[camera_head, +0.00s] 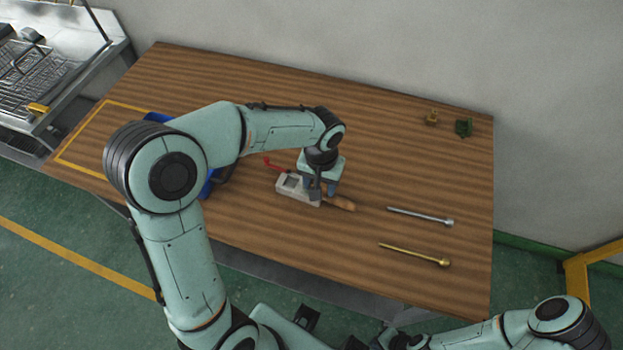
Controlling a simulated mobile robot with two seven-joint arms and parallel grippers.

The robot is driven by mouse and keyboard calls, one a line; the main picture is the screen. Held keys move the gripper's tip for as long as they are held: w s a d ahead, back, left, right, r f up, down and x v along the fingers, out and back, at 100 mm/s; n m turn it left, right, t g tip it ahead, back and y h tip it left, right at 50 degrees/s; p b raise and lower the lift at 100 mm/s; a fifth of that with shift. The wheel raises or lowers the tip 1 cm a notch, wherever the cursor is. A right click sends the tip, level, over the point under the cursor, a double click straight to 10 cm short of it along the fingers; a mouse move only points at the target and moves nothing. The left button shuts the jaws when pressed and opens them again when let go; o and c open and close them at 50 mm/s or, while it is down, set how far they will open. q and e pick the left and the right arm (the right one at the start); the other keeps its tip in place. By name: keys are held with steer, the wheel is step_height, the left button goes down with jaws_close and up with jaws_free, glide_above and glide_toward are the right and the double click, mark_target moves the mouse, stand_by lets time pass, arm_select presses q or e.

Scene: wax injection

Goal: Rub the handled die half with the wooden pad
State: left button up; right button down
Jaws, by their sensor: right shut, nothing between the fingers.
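A light grey block with a square recess (289,182), which looks like the handled die half, lies near the middle of the table. A brown wooden handle-like piece (340,202) sticks out to its right; I cannot tell whether it belongs to the block or is the wooden pad. My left gripper (315,194) points down over the block's right part, at or very close to it. Its fingers hide what is between them, so its hold is unclear. My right gripper (393,339) is low at the bottom edge, in front of the table, shut and empty.
A silver rod (420,216) and a brass rod (415,255) lie at the right. A red lever-like part (271,164) is by the block. A blue object (207,186) is mostly behind my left arm. Small brass (431,118) and green (464,127) pieces stand far right.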

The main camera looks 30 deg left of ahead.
arm_select(q)
steer(key=shift+d, duration=0.45)
